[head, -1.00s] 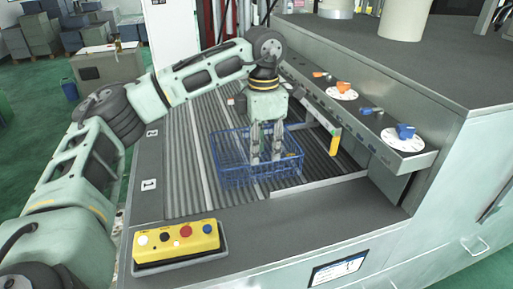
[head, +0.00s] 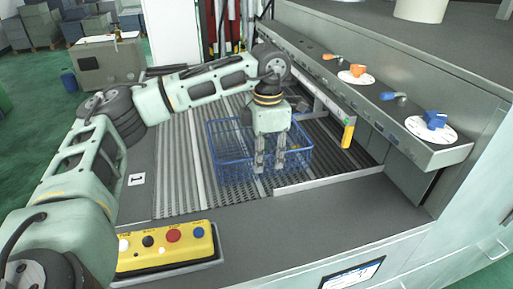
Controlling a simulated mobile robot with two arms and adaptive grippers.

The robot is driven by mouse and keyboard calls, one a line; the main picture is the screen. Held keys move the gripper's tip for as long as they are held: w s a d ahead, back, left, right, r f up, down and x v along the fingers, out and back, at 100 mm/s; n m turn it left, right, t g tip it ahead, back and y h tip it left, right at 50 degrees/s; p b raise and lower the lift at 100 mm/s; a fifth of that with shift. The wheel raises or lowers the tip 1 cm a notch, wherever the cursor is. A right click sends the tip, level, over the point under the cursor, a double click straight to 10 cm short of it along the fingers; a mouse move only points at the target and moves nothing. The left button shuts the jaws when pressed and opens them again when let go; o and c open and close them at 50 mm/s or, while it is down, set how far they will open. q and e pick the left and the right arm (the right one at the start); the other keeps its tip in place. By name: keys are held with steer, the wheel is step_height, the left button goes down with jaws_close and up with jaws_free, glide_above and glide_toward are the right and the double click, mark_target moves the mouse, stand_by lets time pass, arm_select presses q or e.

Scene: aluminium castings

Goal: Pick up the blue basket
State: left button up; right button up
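The blue basket (head: 233,170) is an open wire-mesh basket standing upright on the grey ribbed bed of the machine, in the middle of the head view. My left gripper (head: 270,165) points down over the basket's near side. Its two fingers are spread apart with a gap between them, and the tips reach down to the near wall. Whether the fingers straddle the rim or touch it, I cannot tell. A small yellowish thing shows inside the basket at the right. My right gripper is not in the picture.
A yellow button box (head: 165,248) sits on the machine's front ledge. A grey control rail (head: 400,130) with orange and blue knobs runs along the right. A yellow-ended handle (head: 347,136) stands right of the basket. The ribbed bed is free left of the basket.

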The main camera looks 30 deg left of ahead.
mark_target(267, 178)
arm_select(q)
steer(key=f+p, duration=0.1)
steer(key=f, duration=0.2)
steer(key=shift+s+d+f+p, duration=0.1)
steer(key=shift+d+f+p, duration=0.15)
steer(key=shift+p, duration=0.1)
steer(key=shift+a+f, duration=0.1)
steer(key=shift+f, duration=0.3)
steer(key=shift+c, duration=0.4)
jaws_close()
steer(key=shift+r, duration=0.15)
